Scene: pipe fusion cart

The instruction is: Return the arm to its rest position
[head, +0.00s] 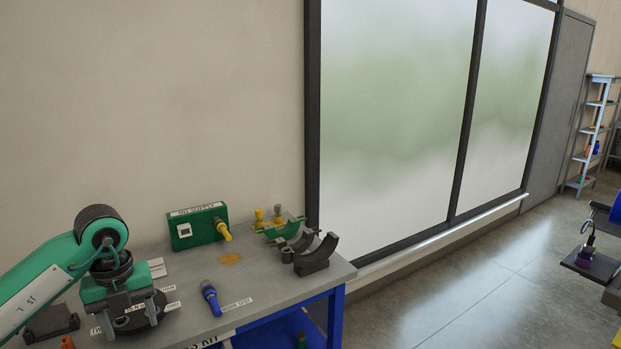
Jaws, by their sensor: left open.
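My left arm (62,262), green and white, comes in from the left over the cart top. My left gripper (132,316) points down above the front left of the cart (262,288). Its two grey fingers are apart and nothing shows held between them. A dark round piece shows behind and below the fingers; I cannot tell whether they touch it. My right gripper is not in view.
A green box (198,228) with a yellow handle stands at the back of the cart. A blue-handled tool (211,297) lies near the front. Dark curved clamp halves (315,256) sit at the right end. A wall is close behind; open floor (480,290) lies right.

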